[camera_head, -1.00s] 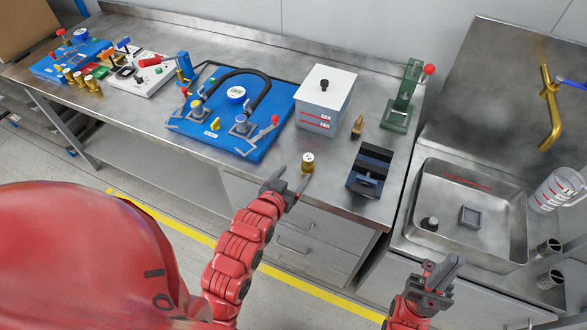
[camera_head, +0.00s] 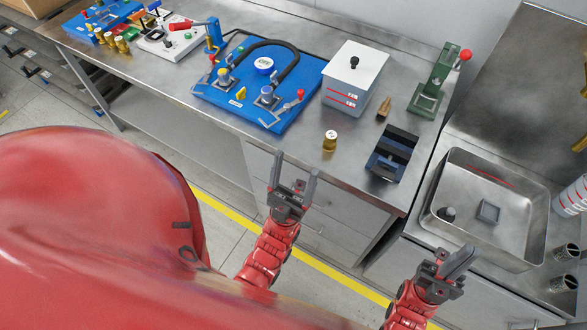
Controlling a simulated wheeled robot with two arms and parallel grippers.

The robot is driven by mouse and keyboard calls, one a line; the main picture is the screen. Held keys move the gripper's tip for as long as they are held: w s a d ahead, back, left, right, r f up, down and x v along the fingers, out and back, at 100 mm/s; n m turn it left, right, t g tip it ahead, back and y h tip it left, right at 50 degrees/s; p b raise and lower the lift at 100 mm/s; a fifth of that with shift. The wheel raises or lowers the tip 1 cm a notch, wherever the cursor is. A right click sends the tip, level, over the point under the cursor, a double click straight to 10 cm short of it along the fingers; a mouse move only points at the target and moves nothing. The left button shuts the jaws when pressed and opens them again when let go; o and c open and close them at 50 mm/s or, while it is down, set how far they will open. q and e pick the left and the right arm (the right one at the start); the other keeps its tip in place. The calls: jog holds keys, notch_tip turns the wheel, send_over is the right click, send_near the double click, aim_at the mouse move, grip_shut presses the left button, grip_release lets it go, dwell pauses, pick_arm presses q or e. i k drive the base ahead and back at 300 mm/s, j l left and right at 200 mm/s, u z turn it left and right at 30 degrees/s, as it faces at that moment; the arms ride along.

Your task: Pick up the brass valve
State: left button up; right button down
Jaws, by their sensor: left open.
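A short brass valve (camera_head: 330,141) with a white top stands upright near the front edge of the steel bench, left of a dark blue vise-like block. My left gripper (camera_head: 296,165) is open and empty, its two fingers spread. In the picture it is below and to the left of the valve, in front of the bench edge and not touching the valve. My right gripper (camera_head: 460,256) is at the lower right, in front of the sink cabinet and away from the valve. Its fingers overlap in this view, so their opening is unclear.
Behind the valve are a blue pump board (camera_head: 262,108), a white-lidded box (camera_head: 355,75) and a small brass fitting (camera_head: 383,110). The dark blue block (camera_head: 392,153) and a green press (camera_head: 435,85) stand right. A sink (camera_head: 480,205) lies beyond. Similar brass pieces (camera_head: 112,41) stand far left.

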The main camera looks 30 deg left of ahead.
aim_at(329, 144)
jog(key=i+l, duration=0.2)
jog(key=i+l+u, duration=0.1)
jog(key=u, duration=0.3)
jog(key=l+u, duration=0.55)
jog(key=u, duration=0.7)
jog(key=i+l, duration=0.05)
